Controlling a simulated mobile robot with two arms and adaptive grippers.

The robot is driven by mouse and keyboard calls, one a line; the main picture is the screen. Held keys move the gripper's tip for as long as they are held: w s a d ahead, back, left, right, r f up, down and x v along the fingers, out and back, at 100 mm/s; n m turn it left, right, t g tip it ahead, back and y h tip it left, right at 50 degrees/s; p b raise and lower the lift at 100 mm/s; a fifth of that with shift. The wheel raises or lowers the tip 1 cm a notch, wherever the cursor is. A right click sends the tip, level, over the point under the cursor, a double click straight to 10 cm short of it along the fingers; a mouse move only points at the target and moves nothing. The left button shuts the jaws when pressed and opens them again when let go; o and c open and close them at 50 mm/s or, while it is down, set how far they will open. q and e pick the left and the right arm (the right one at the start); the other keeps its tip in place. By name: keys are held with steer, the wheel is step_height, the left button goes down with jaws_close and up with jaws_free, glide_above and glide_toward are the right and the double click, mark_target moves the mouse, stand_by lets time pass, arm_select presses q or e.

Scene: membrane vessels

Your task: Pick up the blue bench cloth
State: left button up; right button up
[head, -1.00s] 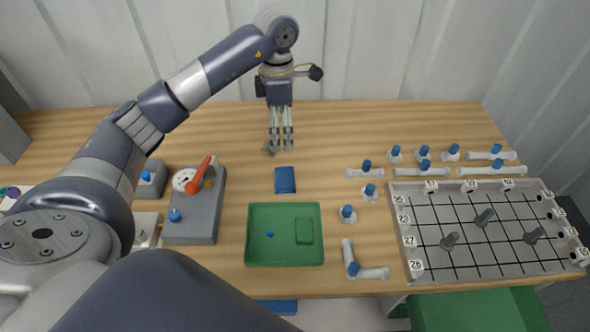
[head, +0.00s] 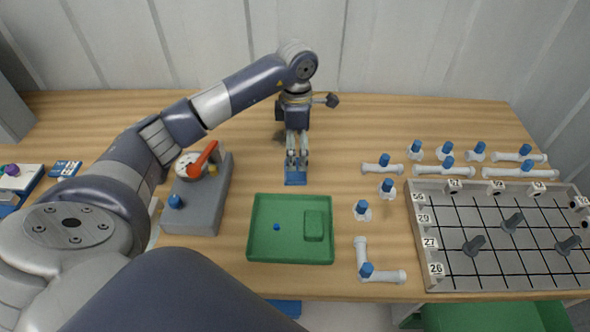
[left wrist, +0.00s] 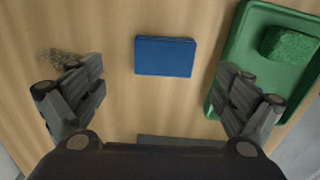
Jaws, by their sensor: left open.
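The blue bench cloth (head: 295,179) is a small folded blue rectangle lying flat on the wooden table, just behind the green tray. It also shows whole in the left wrist view (left wrist: 165,57), a little beyond the fingertips and between their lines. My left gripper (head: 297,163) points down above the cloth and covers its far part in the head view. In the left wrist view its fingers (left wrist: 170,92) are spread wide apart with nothing between them. My right gripper is in neither view.
The green tray (head: 257,203) with a green pad (head: 314,226) and a small blue piece lies close in front of the cloth. A grey device with a red lever (head: 204,158) stands left. White fittings with blue caps and a grey gridded board (head: 430,213) are right.

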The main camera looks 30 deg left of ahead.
arm_select(q)
steer(key=shift+f, duration=0.6)
steer(key=shift+s+f+p, duration=0.15)
steer(key=shift+f+p, duration=0.2)
steer(key=shift+p, duration=0.05)
steer(key=f, duration=0.1)
steer(key=f+p, duration=0.1)
steer(key=f, duration=0.1)
steer(key=shift+s+f, duration=0.15)
steer(key=shift+s, duration=0.1)
steer(key=shift+f, duration=0.55)
steer(key=c, duration=1.1)
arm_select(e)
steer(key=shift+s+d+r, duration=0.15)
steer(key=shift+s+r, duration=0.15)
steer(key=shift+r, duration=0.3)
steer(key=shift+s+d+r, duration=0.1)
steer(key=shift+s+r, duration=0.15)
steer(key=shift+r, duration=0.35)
